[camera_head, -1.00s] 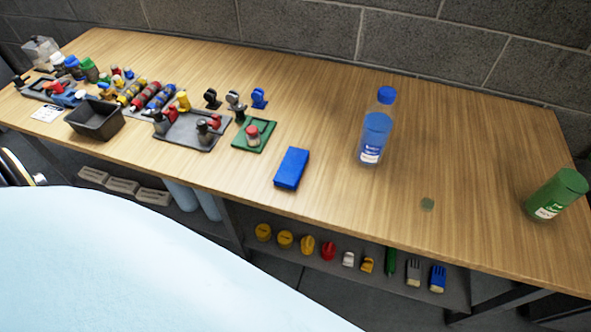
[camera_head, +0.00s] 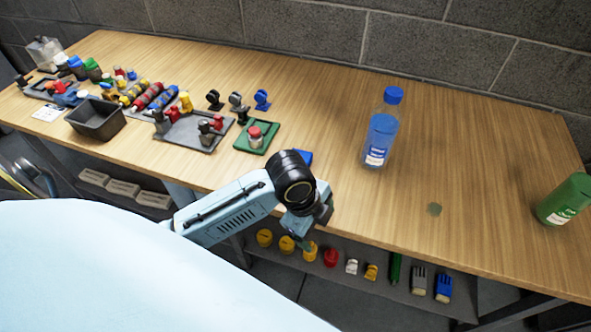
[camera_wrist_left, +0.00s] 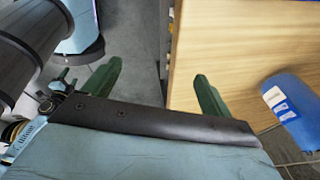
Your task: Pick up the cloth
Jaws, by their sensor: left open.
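The cloth looks like a folded blue block on the wooden table. In the head view only a small blue corner of the cloth (camera_head: 305,157) shows; my left arm hides the rest. My left gripper (camera_head: 317,224) is by the table's front edge, on the near side of the cloth. In the left wrist view its two green fingers stand wide apart, and the open left gripper (camera_wrist_left: 156,75) has nothing between them. The cloth cannot be made out clearly in that view. My right gripper is not in view.
A blue bottle (camera_head: 381,135) stands right of the cloth, and a green bottle (camera_head: 564,199) at the right end. A green pad (camera_head: 256,138) with a red-topped piece lies left of the cloth. A black bin (camera_head: 96,118) and several parts fill the left. A shelf (camera_head: 390,285) runs below.

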